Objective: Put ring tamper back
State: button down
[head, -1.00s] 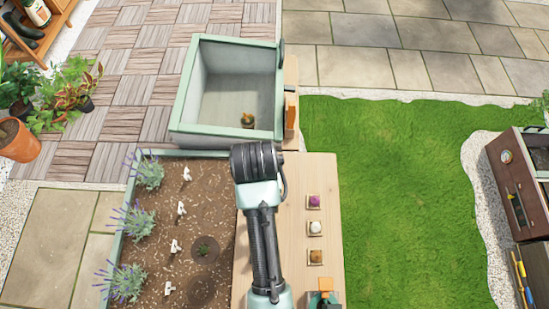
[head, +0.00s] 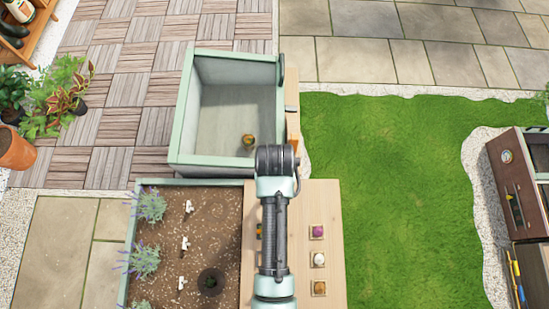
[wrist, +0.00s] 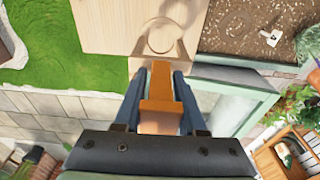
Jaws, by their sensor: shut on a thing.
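My gripper (wrist: 158,78) is shut on the orange handle (wrist: 160,108) of the ring tamper in the wrist view. The handle lies between the two dark fingers. A round, wood-coloured ring outline (wrist: 180,47) shows just beyond the fingertips, at the end of the wooden worktop (wrist: 112,25). I cannot tell whether it is the tamper's ring or a part of the worktop. In the head view my wrist is by the worktop's far end, beside the near right corner of the green-rimmed box (head: 222,162), and hides most of the gripper.
The box holds a small potted plant (head: 248,141). A soil bed (head: 160,235) with white markers lies left of the worktop. Lawn (head: 410,190) lies to the right.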

notch_tip(320, 180, down, 2)
jog(key=shift+s+f, duration=0.1)
jog(key=shift+f, duration=2.45)
jog(key=shift+c, duration=2.4)
grip_release()
